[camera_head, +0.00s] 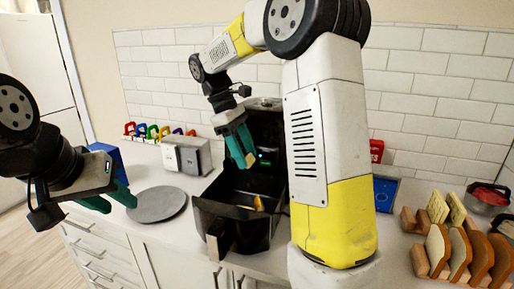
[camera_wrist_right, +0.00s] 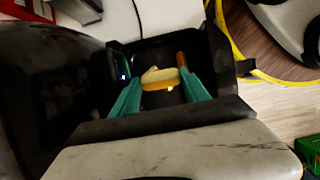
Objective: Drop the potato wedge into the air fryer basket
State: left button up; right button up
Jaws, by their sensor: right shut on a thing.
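My right gripper (camera_head: 243,152) is shut on a pale yellow potato wedge (camera_head: 250,160) and holds it above the air fryer basket. In the right wrist view the wedge (camera_wrist_right: 160,77) lies between the teal fingertips (camera_wrist_right: 160,88). The black air fryer basket (camera_head: 208,208) is pulled out of the black air fryer (camera_head: 266,118). Another yellow-orange wedge (camera_head: 258,203) shows inside the basket. My left gripper (camera_head: 110,200) is at the left, beside the grey round plate, with its teal fingers apart and nothing visible between them.
A grey round plate (camera_head: 158,204) lies empty on the counter left of the basket. A toaster (camera_head: 186,156) stands behind it. Wooden racks with bread slices (camera_head: 459,250) are at the right. My right arm hides part of the counter beside the fryer.

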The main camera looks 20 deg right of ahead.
jog(key=shift+d+f, duration=0.2)
jog(key=shift+d, duration=0.25)
jog(key=shift+f, duration=2.8)
jog(key=o, duration=1.4)
jog(key=v, duration=0.7)
jog(key=shift+w+a+r, duration=0.15)
jog(key=shift+a+r, duration=0.1)
jog(key=shift+r, duration=0.1)
